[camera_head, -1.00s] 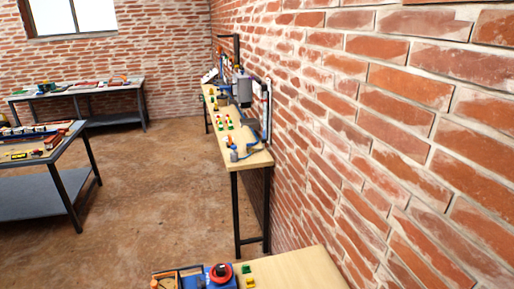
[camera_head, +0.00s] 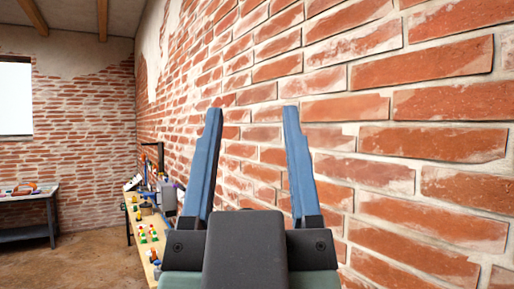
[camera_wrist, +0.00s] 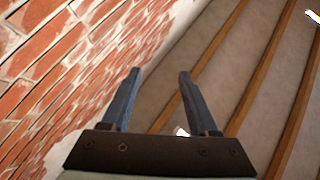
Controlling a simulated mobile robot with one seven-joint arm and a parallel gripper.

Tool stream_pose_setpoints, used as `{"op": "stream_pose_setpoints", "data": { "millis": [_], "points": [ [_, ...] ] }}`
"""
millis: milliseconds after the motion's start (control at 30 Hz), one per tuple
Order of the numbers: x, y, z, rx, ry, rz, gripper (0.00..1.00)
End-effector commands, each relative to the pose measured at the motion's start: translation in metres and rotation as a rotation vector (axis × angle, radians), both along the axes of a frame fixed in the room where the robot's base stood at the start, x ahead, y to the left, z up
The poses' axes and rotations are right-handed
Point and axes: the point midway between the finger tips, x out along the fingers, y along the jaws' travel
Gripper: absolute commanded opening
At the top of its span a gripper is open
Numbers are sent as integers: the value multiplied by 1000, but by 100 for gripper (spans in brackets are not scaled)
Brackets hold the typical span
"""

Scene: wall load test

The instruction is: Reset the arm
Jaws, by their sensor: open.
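My gripper (camera_head: 252,112) stands upright in the middle of the head view. Its two blue fingers are spread apart with nothing between them. It also shows in the wrist view (camera_wrist: 160,74), open and empty, with the brick wall (camera_wrist: 50,80) at left and the beamed ceiling (camera_wrist: 240,70) behind it. In the head view the brick wall (camera_head: 400,150) fills the right side behind the fingers. I cannot tell how far the fingertips are from the wall.
A long wooden workbench (camera_head: 148,245) with small coloured items and a grey device (camera_head: 168,194) runs along the wall, partly hidden by my gripper. A dark-legged table (camera_head: 40,205) stands at far left. Bare floor (camera_head: 90,260) lies between them.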

Motion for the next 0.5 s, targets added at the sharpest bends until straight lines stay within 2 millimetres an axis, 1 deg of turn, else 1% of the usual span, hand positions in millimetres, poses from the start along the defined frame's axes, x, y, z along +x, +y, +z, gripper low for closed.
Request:
{"op": "stream_pose_setpoints", "data": {
  "millis": [33, 100, 400, 500],
  "points": [
    [-7, -4, 7, 12, -30, 3, 61],
    [-13, -5, 12, 21, -51, 7, 61],
    [-12, -5, 11, 22, -50, 9, 61],
    [-12, -5, -4, 22, -49, 11, 61]
  ]
}}
